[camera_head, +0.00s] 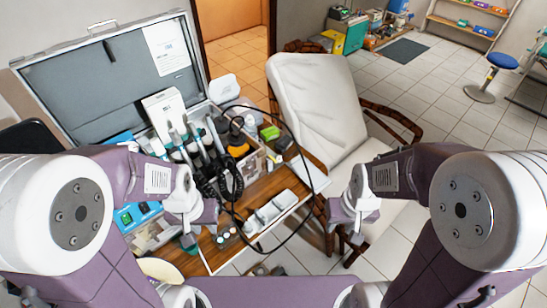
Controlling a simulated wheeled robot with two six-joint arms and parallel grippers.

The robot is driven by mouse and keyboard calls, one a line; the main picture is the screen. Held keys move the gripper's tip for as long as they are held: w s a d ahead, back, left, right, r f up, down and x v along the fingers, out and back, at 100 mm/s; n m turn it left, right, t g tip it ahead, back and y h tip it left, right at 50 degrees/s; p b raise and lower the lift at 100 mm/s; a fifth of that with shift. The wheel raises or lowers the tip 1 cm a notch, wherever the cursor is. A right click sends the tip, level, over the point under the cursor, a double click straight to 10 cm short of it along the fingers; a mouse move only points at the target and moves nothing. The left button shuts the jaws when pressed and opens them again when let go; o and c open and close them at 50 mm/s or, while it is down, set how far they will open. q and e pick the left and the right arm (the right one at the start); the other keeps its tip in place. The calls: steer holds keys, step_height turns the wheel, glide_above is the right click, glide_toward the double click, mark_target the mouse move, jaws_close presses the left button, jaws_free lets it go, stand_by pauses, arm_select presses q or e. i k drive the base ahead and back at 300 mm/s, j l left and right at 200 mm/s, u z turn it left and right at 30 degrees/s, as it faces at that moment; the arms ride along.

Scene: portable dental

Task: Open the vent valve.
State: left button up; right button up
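I cannot make out a vent valve for certain in this view. An open portable dental case stands at the left, with its grey lid (100,85) raised. Several dark dental handpieces and a black coiled hose (231,182) stand at its front. My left gripper (207,218) is over the front left part of the wooden table, close to the hose in the picture. My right gripper (350,240) hangs right of the table, in front of the chair. Both grippers are small and partly hidden by my wrists, so their opening is unclear. I see nothing held in either.
A white tray (262,222) lies on the wooden table (212,256). A black cable loops over the table's right side. A blue-green device (135,215) is partly behind my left arm. A cream-cushioned chair (318,95) stands close behind on the right.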

mark_target(268, 156)
steer(key=l+u, duration=1.85)
steer(key=j, duration=0.1)
